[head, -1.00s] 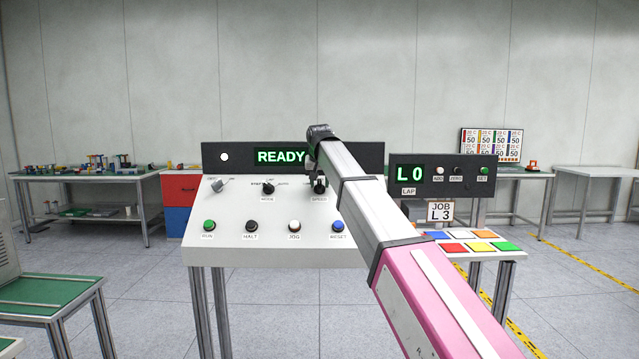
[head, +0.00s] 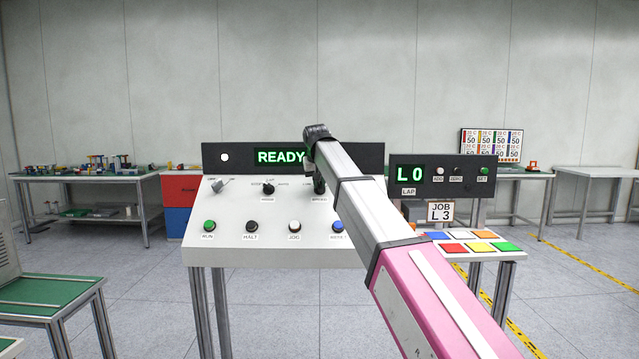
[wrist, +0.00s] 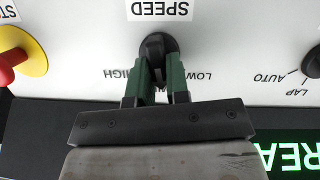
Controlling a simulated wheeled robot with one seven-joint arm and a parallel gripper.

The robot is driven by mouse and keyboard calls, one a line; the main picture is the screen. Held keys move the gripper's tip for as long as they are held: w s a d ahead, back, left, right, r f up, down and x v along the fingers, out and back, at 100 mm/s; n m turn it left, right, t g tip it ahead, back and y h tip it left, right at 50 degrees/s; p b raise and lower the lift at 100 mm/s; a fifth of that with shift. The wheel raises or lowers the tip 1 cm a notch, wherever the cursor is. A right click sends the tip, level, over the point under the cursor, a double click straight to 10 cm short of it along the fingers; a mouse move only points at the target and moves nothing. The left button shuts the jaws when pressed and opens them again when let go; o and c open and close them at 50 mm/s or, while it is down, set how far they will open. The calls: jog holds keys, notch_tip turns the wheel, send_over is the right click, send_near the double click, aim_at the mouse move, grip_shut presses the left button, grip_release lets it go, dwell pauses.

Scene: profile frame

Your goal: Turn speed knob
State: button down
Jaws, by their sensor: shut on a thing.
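The speed knob (wrist: 156,48) is a black knob under the SPEED label (wrist: 158,10) in the wrist view, where the picture is upside down. My gripper (wrist: 157,75) has its two green-lined fingers on either side of the knob's grip, shut on it. LOW and HIGH marks show beside the fingers, partly hidden. In the head view my gripper (head: 318,180) comes down onto the speed knob from above, and my arm hides part of that area. The control panel (head: 270,250) is white and sloped, and its screen (head: 281,157) reads READY.
The mode knob (head: 268,188) sits left of the speed knob. Green, black, white and blue buttons line the panel's front. A red stop button on yellow (wrist: 12,56) is close to my gripper. A lap counter (head: 442,175) reading L0 stands at right.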

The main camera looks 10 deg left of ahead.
jog(key=n, duration=0.2)
jog(key=n+h, duration=0.1)
jog(key=n, duration=0.1)
jog(key=shift+s+a+f+t, duration=0.2)
jog(key=shift+f+t, duration=0.05)
jog(key=shift+t, duration=0.05)
jog(key=shift+s+a+f+n+t+h, duration=0.1)
jog(key=shift+n+t+h, duration=0.15)
jog(key=shift+n, duration=0.8)
jog(key=shift+s+n+t+h, duration=0.1)
jog(key=shift+n+t+h, duration=0.15)
jog(key=shift+n, duration=0.8)
jog(key=c, duration=1.1)
grip_release()
jog(key=shift+w, duration=0.1)
jog(key=shift+a+r, duration=0.1)
jog(key=shift+r, duration=0.2)
jog(key=v, duration=1)
jog(key=shift+s, duration=0.25)
